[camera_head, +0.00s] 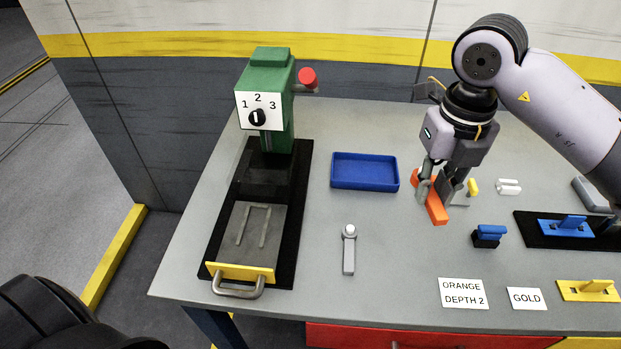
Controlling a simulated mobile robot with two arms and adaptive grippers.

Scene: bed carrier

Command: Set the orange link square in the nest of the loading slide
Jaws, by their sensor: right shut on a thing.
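The orange link (436,208) is a flat bar held between the fingers of my right gripper (437,190), at the right-centre of the table. The gripper points down and is shut on it; the fingers hide part of the link. I cannot tell whether the link touches the table. The loading slide (262,222) is a grey plate with two raised rails forming the nest (253,226), a yellow front edge and a metal handle (238,289). It sits on a black base in front of the green press (275,95). The nest looks empty. My left gripper does not show.
A blue tray (365,185) and a grey lever-like part (349,250) stand between slide and gripper. A yellow piece (473,187), white pieces (508,187) and a blue block (489,236) lie right. Cards (463,292) read "ORANGE DEPTH 2" and "GOLD". The press dial (257,117) shows 1, 2, 3.

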